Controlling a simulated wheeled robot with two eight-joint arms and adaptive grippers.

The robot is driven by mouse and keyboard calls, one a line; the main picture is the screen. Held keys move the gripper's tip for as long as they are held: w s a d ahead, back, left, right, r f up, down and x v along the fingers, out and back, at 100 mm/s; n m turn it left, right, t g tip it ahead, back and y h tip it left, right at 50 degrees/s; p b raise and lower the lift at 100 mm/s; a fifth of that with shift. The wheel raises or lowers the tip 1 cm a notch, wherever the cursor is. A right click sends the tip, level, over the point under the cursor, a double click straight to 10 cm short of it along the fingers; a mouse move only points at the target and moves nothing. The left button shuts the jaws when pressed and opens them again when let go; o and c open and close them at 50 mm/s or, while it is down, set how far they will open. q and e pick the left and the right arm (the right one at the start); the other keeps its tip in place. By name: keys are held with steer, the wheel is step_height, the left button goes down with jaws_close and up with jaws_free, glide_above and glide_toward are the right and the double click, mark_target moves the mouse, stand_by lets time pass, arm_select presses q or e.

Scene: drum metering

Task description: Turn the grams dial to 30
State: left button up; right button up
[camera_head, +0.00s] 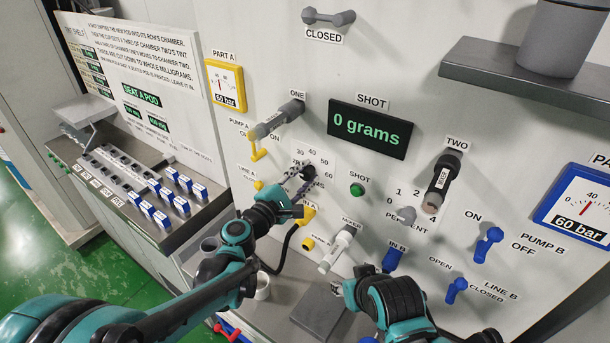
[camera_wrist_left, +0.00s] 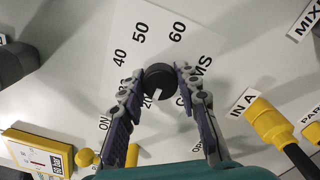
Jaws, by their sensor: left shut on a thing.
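The grams dial (camera_wrist_left: 158,77) is a round black knob with a white pointer mark, set in the panel. In the left wrist view the mark points down and left, toward the 20 label. The labels 40, 50 and 60 show around it; the 30 is hidden behind a finger. My left gripper (camera_wrist_left: 160,84) is shut on the dial, one finger on each side. In the head view the dial (camera_head: 309,170) is partly covered by my left gripper (camera_head: 300,182).
The shot display (camera_head: 368,130) reads 0 grams. A green shot button (camera_head: 357,189) sits right of the dial.

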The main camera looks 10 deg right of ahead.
arm_select(q)
steer(key=shift+m, duration=0.3)
steer(key=m, duration=0.3)
steer(key=shift+f+b, duration=0.1)
steer(key=shift+b, duration=0.3)
steer(key=m, duration=0.5)
steer(key=shift+b, duration=0.3)
steer(key=shift+m, duration=0.3)
steer(key=o, duration=1.2)
steer(key=shift+c, duration=0.2)
steer(key=shift+s, duration=0.1)
